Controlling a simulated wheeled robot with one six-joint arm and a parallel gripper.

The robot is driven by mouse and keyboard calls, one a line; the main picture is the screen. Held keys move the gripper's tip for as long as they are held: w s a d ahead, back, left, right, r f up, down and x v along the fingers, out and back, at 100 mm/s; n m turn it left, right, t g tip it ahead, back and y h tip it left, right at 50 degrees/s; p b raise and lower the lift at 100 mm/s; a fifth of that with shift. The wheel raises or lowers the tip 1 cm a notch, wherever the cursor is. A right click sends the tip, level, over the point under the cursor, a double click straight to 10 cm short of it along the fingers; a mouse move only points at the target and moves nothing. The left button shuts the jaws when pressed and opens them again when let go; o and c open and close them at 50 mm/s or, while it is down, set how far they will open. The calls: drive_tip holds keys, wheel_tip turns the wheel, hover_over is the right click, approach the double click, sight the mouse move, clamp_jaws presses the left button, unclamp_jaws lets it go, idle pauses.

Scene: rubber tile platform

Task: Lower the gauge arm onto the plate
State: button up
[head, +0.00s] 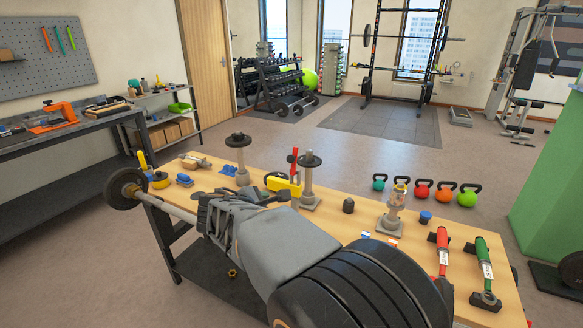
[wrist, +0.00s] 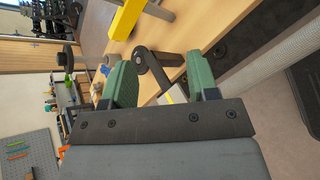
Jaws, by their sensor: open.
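A yellow body with an upright red lever (head: 294,165) stands on the wooden table beside a grey post. Its yellow part (wrist: 125,18) shows at the top of the wrist view. A dark arm with a round end (wrist: 142,58), likely the gauge arm, reaches between the two green fingers of my gripper (wrist: 158,82). The fingers are apart; I cannot tell whether either touches it. A black disc plate (head: 310,160) sits on the post by the yellow body, and another (head: 238,140) on a post farther left. I cannot tell which plate is meant. My arm hides part of the table.
A barbell (head: 125,188) lies along the table's near left edge. Several kettlebells stand on the floor behind.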

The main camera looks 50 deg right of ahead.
sight(290, 160)
drive_tip(key=w+d+r+n+t+h, duration=0.1)
drive_tip(key=w+d+n+h, duration=0.1)
drive_tip(key=d, duration=0.5)
drive_tip(key=w+d+r+n+h+b, duration=0.1)
drive_tip(key=w+d+n+h, duration=0.1)
drive_tip(key=w+d+n, duration=0.2)
drive_tip(key=w+d+r+n+t+h, duration=0.1)
drive_tip(key=w+d+n+h, duration=0.1)
drive_tip(key=d, duration=0.8)
drive_tip(key=shift+w+d+n+t, duration=0.1)
drive_tip(key=shift+w+n+t, duration=0.2)
drive_tip(key=shift+w+n, duration=0.6)
drive_tip(key=shift+w, duration=0.2)
drive_tip(key=shift+c, duration=0.3)
clamp_jaws()
